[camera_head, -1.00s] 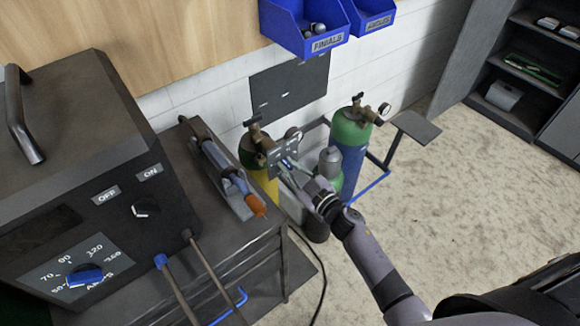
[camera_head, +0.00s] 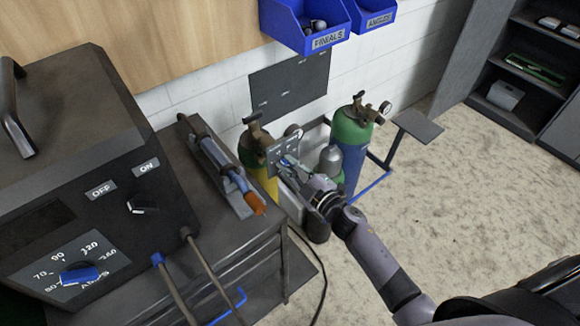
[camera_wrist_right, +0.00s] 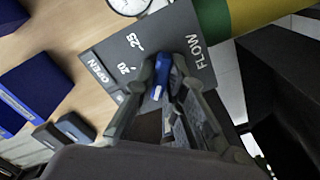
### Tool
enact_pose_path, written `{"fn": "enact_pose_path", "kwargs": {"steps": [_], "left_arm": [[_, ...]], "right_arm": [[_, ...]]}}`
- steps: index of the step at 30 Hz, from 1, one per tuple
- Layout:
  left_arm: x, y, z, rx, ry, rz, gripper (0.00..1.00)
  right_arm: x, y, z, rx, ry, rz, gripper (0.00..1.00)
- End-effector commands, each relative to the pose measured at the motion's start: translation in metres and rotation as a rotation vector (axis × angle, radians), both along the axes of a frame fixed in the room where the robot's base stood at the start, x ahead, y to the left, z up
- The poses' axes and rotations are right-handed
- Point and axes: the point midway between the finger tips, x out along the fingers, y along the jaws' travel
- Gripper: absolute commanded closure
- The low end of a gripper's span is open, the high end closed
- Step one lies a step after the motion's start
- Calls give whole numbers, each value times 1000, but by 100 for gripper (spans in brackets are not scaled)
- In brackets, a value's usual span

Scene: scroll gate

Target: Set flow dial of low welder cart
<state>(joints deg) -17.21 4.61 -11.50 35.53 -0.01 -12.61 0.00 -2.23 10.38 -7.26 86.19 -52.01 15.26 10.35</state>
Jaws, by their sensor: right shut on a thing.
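The flow plate (camera_head: 284,150) is a small grey panel in front of the yellow and green gas cylinder (camera_head: 260,180) of the low cart. In the right wrist view the plate (camera_wrist_right: 198,32) reads FLOW, OPEN, 25 and 20. The blue dial (camera_wrist_right: 162,72) sits on this plate, between my fingers. My right gripper (camera_head: 291,163) reaches the plate from the lower right; in the wrist view its fingers (camera_wrist_right: 166,78) are shut on the dial. The fingers hide part of the dial and some of the scale. My left gripper is not in view.
A welder box (camera_head: 70,150) with an AMPS dial (camera_head: 80,273) stands on the left. A torch (camera_head: 225,170) lies on the bench beside it. A green and blue cylinder (camera_head: 352,135) stands behind my right wrist. Blue bins (camera_head: 305,28) hang above. The floor at right is clear.

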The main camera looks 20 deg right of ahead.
Motion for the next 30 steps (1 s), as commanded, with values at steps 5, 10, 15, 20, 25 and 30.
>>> {"fn": "enact_pose_path", "kwargs": {"steps": [5, 10, 15, 20, 25, 30], "left_arm": [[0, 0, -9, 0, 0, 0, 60], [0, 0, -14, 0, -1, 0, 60], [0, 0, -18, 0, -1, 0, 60], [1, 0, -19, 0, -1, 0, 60], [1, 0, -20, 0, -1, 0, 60], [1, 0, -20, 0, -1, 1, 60]], "right_arm": [[-1, 0, -3, -142, -50, 1, 100], [-1, 0, -3, -257, -91, 1, 100], [-1, 1, -3, -338, -121, 2, 100], [-1, 1, -3, -384, -137, 2, 100], [-1, 0, -2, -408, -145, 1, 100], [-1, 1, -2, -414, -147, 1, 100]]}}
